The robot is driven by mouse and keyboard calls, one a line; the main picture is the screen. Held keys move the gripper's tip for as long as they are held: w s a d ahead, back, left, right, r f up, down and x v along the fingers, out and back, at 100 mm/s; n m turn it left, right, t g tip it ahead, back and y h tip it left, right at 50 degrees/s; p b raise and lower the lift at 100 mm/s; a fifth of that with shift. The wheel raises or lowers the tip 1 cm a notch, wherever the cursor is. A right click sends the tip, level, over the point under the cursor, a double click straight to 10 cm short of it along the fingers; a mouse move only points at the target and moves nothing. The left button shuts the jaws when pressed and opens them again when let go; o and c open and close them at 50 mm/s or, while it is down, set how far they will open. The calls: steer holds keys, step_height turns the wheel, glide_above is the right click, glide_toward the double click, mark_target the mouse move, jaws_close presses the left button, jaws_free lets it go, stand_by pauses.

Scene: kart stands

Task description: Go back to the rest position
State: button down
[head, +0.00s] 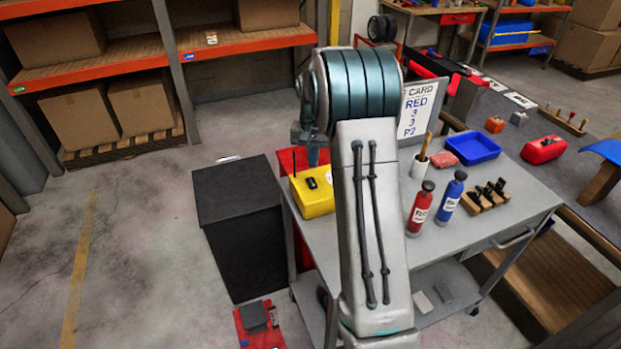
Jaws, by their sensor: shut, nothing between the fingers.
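My arm rises from the bottom middle of the head view and bends at a large teal-banded joint. Part of my gripper (312,155) shows just left of the arm, above the work cart, pointing down. It is shut, with nothing seen in it. My own arm hides some of it and what lies straight behind.
The grey cart (460,240) stands under and right of my arm. It bears a yellow case (315,195), a red bottle (420,208), a blue bottle (450,198) and a blue tray (473,148). A black cabinet (240,220) stands left. Floor farther left is clear.

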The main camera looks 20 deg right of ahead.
stand_by(0.4)
steer(key=s+a+r+n+t, duration=0.1)
steer(key=s+a+r, duration=0.25)
steer(key=s, duration=0.35)
steer(key=s+a+r+n+t, duration=0.1)
steer(key=s+a+r+n, duration=0.15)
steer(key=s+r, duration=0.35)
steer(key=s+a+r+n+t, duration=0.1)
steer(key=s+a+r, duration=0.25)
steer(key=s, duration=0.45)
steer(key=s+a+f+n, duration=0.1)
steer(key=s+a+f, duration=0.1)
steer(key=s, duration=0.8)
steer(key=shift+a+t, duration=0.4)
steer(key=shift+a, duration=0.05)
steer(key=shift+n, duration=0.35)
